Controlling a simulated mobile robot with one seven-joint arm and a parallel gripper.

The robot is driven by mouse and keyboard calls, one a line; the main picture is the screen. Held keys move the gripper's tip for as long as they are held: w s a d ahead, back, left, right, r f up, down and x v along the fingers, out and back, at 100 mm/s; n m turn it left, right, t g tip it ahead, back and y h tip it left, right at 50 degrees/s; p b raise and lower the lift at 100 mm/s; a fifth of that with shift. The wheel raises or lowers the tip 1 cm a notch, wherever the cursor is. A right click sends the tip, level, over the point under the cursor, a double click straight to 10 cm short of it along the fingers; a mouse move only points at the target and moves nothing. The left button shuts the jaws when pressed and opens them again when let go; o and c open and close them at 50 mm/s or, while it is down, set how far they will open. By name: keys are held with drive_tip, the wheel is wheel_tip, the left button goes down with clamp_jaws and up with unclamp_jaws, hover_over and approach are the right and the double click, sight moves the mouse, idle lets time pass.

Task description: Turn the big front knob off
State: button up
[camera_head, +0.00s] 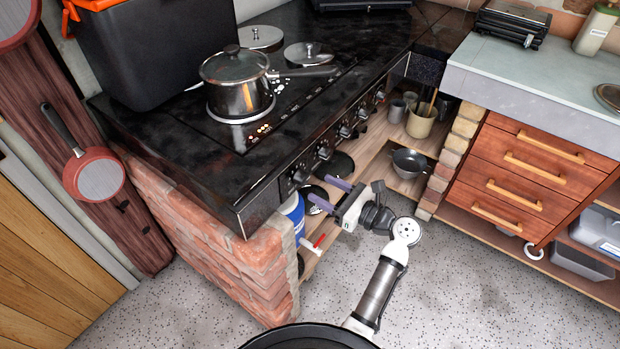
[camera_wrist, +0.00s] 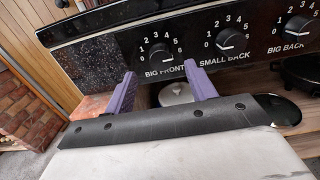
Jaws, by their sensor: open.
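The big front knob (camera_wrist: 163,56) is a dark knob labelled BIG FRONT on the black stove panel. In the head view it appears to be the nearest knob (camera_head: 300,173), at the panel's front end. Its exact setting is too small to read surely. My gripper (camera_wrist: 160,82) is open, with its two purple fingers apart and nothing between them. The fingers are below the knob in the wrist view, one to each side of it, and not around it. In the head view my gripper (camera_head: 320,188) is just in front of and below the panel.
The small back knob (camera_wrist: 230,39) and big back knob (camera_wrist: 298,28) are further right. A lidded pot (camera_head: 238,83) stands on the black cooktop (camera_head: 190,150), where small orange lights glow. A brick plinth (camera_head: 240,260) and a blue-white container (camera_head: 293,212) are below. Speckled floor is clear in front.

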sight(306, 179)
drive_tip(key=x, duration=0.5)
drive_tip(key=shift+w+a+p, duration=0.1)
drive_tip(key=shift+p, duration=0.25)
drive_tip(key=c, duration=1)
